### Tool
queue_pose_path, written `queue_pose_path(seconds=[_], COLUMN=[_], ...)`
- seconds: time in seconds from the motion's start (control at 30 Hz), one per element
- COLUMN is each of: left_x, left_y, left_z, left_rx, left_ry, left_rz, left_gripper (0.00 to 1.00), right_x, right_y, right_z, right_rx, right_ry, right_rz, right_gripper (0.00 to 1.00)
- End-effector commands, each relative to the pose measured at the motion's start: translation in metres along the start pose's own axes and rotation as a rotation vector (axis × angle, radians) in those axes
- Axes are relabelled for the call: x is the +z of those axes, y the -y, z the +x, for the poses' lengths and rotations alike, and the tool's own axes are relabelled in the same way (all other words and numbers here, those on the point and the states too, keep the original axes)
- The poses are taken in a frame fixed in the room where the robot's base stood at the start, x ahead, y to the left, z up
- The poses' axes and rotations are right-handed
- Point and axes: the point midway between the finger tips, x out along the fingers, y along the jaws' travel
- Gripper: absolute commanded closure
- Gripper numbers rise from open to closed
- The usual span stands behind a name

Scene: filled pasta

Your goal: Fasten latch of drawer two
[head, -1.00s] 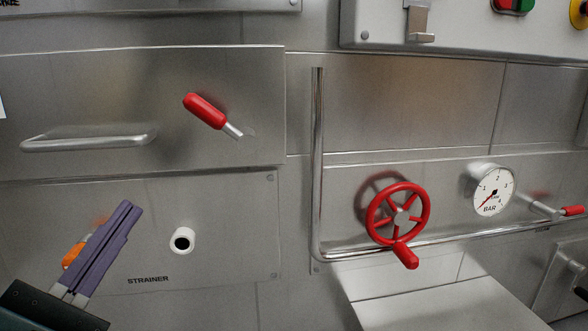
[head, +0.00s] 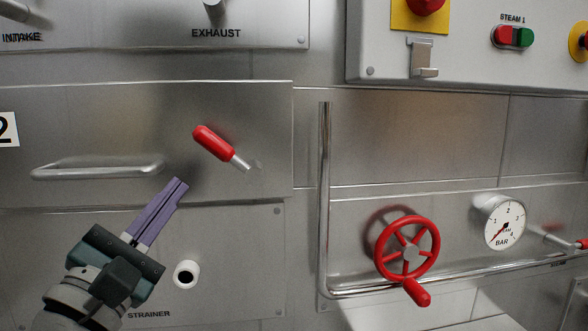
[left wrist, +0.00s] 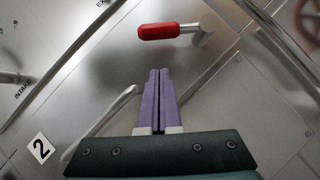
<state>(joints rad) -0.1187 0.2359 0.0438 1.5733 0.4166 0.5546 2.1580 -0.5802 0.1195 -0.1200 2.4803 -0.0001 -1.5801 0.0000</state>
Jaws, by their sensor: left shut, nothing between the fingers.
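Drawer two is a steel front (head: 100,110) with a "2" label (head: 6,129) at its left and a bar handle (head: 98,168). The latch (head: 214,142) is a red-gripped lever at the drawer's right side. It slants from upper left down to a metal pivot at lower right. It also shows in the left wrist view (left wrist: 160,31), above the fingertips. My left gripper (head: 181,184) has purple fingers, shut and empty. Its tips are below and left of the latch, near the handle's right end, apart from both. My right gripper does not show.
A strainer panel with a white round port (head: 186,274) lies below the drawer. To the right are a vertical pipe (head: 324,190), a red handwheel (head: 407,248) and a pressure gauge (head: 505,222). A control box (head: 470,50) juts out at upper right.

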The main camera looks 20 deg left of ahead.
Motion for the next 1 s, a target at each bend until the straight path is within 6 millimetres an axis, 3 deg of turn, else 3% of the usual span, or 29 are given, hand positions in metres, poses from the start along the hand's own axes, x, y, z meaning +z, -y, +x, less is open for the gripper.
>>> queue_pose_path(seconds=[0.1, 0.3, 0.77, 1.0], left_x=[0.01, 0.025, 0.029, 0.033], left_y=[-0.001, -0.001, 0.0, -0.004], left_z=[0.018, 0.033, 0.036, 0.039], left_rx=[0.004, 0.002, 0.0, -0.023], left_ry=[0.0, 0.001, 0.0, 0.0], left_rz=[-0.004, -0.002, 0.001, 0.034], left_gripper=[1.0, 1.0, 1.0, 1.0], right_x=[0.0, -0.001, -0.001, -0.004], right_y=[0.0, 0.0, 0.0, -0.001], right_z=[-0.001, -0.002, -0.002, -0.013], right_rx=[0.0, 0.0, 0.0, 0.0], right_ry=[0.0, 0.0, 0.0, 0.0], right_rz=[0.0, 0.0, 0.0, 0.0], right_gripper=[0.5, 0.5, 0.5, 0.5])
